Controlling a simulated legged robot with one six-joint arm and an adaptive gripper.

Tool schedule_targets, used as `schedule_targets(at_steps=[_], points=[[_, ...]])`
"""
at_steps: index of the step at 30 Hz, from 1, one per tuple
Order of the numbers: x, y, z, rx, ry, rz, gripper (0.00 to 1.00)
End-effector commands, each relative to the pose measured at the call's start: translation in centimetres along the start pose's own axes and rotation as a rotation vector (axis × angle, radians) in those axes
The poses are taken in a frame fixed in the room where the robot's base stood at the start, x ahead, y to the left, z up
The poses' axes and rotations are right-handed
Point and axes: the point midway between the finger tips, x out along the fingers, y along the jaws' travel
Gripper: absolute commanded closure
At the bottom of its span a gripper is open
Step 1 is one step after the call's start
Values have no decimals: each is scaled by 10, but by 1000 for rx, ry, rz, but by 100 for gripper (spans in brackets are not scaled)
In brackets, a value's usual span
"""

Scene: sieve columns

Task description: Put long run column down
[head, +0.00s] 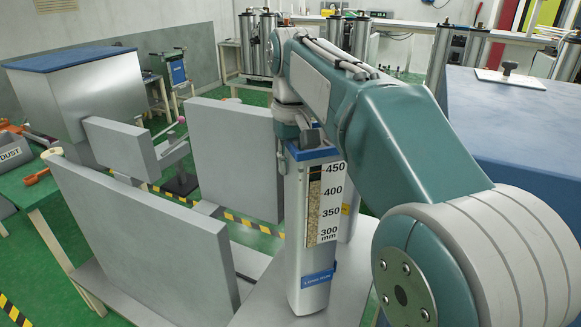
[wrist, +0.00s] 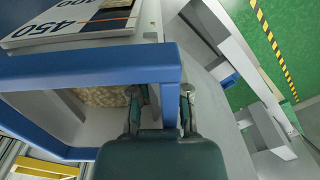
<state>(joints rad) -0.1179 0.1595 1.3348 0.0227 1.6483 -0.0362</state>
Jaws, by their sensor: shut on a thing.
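The long run column (head: 304,245) is a tall light-grey box with a blue rim, a blue name label low on its front and a scale marked 300 to 450 mm beside a window of grainy material. It is upright or nearly so, over a pale grey surface (head: 262,308); I cannot tell whether its foot touches. My gripper (wrist: 161,98) is shut on the column's upper wall, one finger on each side of the blue rim. In the wrist view the column's open top (wrist: 90,70) shows grainy fill inside. In the head view my arm hides the fingertips.
Upright grey panels (head: 140,240) and (head: 238,160) stand left of the column. A blue-topped block (head: 520,125) is at the right. Another column with a yellow mark stands close behind, partly hidden. A green table (head: 35,190) is at far left.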

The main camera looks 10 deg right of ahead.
Motion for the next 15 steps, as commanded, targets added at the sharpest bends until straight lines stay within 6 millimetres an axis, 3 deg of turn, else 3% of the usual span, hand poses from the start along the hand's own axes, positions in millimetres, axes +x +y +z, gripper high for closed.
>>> schedule_targets(at_steps=[9,10,12,15], points=[[10,-1,0,-2,4,0,100],[12,-1,0,-2,1,-1,72],[11,-1,0,-2,1,-1,42],[11,-1,0,-2,1,-1,42]])
